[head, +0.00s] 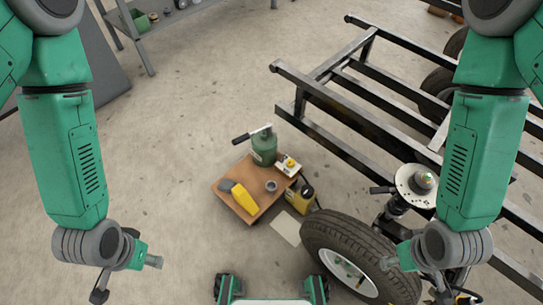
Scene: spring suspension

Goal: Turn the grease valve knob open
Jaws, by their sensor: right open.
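A small pale box with a yellow knob (290,163) on top sits at the right corner of a low brown-topped stand (240,203). It looks like the grease valve, but its knob's turn position is too small to tell. A green canister (264,148) with a black-handled lever stands behind it. My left gripper (152,261) is at the lower left, well apart from the stand, and its jaws cannot be made out. My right gripper (389,263) is open at the lower right, beside the tyre in the picture and apart from the knob.
A yellow tool (243,197) and a small grey cup lie on the stand. A yellow-and-black jug (300,196) is beside it. A wheel (318,235), a suspension strut (415,185) and a black frame (330,100) fill the right. Concrete floor at left is clear.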

